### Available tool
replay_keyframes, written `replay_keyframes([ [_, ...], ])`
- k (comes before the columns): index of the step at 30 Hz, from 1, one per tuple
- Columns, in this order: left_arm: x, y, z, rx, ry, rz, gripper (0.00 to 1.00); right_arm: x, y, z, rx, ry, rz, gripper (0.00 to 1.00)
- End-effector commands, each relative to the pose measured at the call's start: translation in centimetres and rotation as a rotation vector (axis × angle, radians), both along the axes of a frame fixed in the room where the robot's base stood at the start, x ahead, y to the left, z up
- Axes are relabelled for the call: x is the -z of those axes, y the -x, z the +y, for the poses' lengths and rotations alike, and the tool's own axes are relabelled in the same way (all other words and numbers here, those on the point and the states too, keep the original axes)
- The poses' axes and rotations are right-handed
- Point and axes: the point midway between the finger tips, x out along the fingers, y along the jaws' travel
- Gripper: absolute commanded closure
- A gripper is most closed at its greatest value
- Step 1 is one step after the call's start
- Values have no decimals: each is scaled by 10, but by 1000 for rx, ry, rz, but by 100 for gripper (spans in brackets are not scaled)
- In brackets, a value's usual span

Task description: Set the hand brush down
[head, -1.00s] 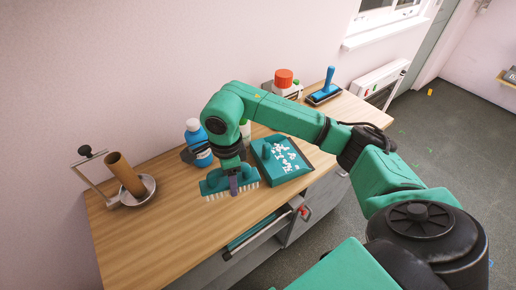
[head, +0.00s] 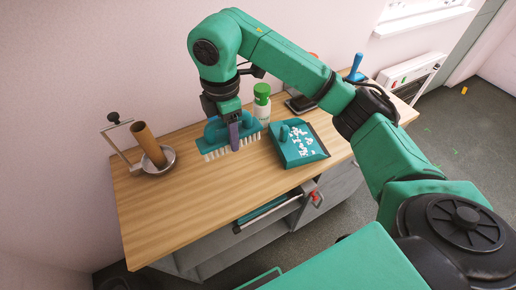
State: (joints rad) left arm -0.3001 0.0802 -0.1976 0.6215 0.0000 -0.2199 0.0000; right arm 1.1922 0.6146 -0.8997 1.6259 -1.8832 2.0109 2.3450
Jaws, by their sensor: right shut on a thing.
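The hand brush (head: 216,148) has a teal body and pale bristles along its lower edge. My right gripper (head: 234,146) points down and is shut on the brush, with a finger in front of its body. The brush is at the wooden worktop (head: 180,205), left of the teal dustpan (head: 298,150). Its bristles face down; I cannot tell whether they touch the wood. White scraps lie in the dustpan. My left gripper is not in view.
A metal holder with a brown tube (head: 149,145) and a bowl (head: 163,160) stands on the left. A white bottle with a green top (head: 262,101) stands behind the brush. A blue-handled tool (head: 356,68) is at the far right. The worktop's front left is clear.

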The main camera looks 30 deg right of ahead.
Motion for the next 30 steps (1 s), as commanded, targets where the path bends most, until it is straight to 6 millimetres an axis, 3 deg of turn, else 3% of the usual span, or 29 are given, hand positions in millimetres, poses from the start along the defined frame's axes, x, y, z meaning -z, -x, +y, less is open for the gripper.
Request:
replay_keyframes([
  [1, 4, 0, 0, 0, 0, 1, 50, 21, 2, 1, -2, -3, 10, 98],
  [9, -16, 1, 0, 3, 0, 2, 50, 102, 2, -1, -1, 0, 8, 98],
  [18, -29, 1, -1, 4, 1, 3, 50, 159, 1, 0, -2, 0, 5, 98],
  [21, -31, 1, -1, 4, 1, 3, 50, 172, 1, 0, -4, -1, 2, 98],
  [30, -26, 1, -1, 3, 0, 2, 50, 178, 0, 0, -4, 0, 0, 98],
])
